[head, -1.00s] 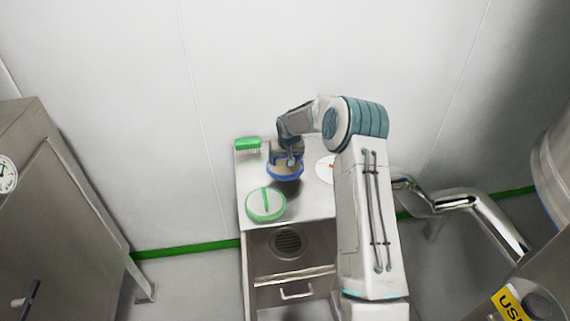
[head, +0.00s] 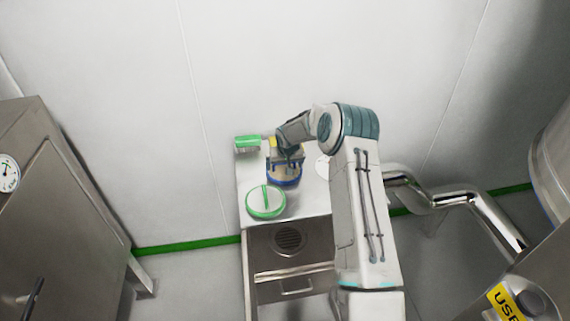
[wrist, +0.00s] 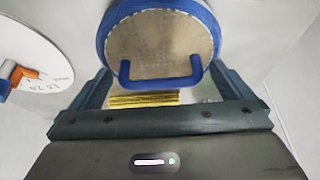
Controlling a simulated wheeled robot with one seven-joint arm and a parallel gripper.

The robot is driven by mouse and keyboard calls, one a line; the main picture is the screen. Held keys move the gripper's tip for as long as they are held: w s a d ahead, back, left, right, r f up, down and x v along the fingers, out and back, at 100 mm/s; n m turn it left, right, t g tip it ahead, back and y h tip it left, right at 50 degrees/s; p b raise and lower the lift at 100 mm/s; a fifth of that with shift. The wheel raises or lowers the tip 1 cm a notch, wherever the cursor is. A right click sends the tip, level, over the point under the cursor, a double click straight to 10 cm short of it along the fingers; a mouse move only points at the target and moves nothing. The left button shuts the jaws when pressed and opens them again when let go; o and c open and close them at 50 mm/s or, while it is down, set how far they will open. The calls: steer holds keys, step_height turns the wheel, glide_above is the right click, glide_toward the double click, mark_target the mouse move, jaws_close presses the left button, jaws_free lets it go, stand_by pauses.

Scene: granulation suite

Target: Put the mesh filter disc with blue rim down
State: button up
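The mesh filter disc with blue rim (head: 284,180) is on the steel bench top, partly hidden by my gripper in the head view. In the wrist view the disc (wrist: 160,40) shows its pale mesh face and a blue bar handle (wrist: 160,82) on the near side. My gripper (wrist: 163,85) is open, with its fingers spread wide on either side of the handle and apart from it. In the head view my gripper (head: 288,156) is just behind and above the disc.
A green-rimmed disc (head: 265,203) lies in front of the blue one. A green brush (head: 247,142) is at the back left. A yellow item (wrist: 143,99) shows by my gripper. A white disc (wrist: 30,40) with a coloured piece lies to the side.

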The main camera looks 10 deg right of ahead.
steer(key=shift+r, duration=0.1)
steer(key=shift+s+r, duration=0.1)
steer(key=shift+r, duration=0.4)
steer(key=s+f+b+v, duration=0.1)
steer(key=s+v, duration=0.1)
steer(key=v, duration=0.9)
steer(key=s+f+b+v, duration=0.1)
steer(key=s+v, duration=0.1)
steer(key=v, duration=0.9)
steer(key=s+r, duration=0.3)
steer(key=s, duration=1.4)
steer(key=s+r+g, duration=0.1)
steer(key=s+r, duration=0.3)
steer(key=s, duration=1.3)
steer(key=shift+s+a, duration=0.25)
steer(key=shift+a, duration=0.05)
